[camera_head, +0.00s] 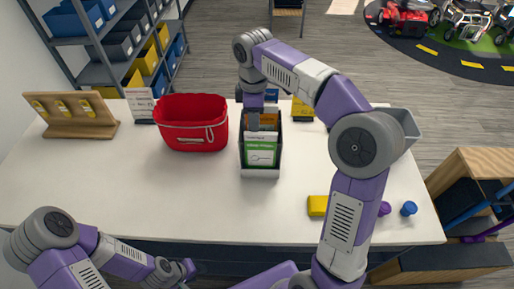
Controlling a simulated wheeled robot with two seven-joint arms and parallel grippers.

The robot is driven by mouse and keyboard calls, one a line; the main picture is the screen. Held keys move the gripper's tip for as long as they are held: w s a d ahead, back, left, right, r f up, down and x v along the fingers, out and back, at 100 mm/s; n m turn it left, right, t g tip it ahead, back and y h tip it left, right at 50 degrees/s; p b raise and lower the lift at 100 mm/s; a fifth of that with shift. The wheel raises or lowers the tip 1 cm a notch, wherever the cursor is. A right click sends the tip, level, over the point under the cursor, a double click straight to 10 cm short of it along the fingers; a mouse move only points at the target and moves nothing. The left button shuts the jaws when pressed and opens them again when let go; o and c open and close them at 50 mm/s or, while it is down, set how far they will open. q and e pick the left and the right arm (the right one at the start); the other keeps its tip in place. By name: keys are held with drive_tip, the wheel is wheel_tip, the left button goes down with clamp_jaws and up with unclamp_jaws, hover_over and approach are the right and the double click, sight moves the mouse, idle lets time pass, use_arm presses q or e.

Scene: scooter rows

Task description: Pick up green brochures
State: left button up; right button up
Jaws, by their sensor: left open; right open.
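Green-and-white brochures (261,152) stand upright in the front of a dark holder with a pale front lip (260,173) at the middle of the white table. Orange brochures (268,120) stand behind them in the same holder. My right gripper (254,124) points down at the holder's back left part, over or among the brochures. Its fingertips are partly hidden, and I see nothing held in it. My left gripper (188,270) is open and empty, low at the table's front edge, well left of the holder.
A red basket (193,143) stands left of the holder. A wooden stand (72,129) with yellow items is at the far left. A yellow block (317,206), a blue knob-like piece (409,208) and a grey bin (404,122) are at right. The front left table is clear.

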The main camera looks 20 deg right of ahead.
wheel_tip(320, 180, down, 6)
drive_tip(key=shift+b, duration=0.65)
clamp_jaws()
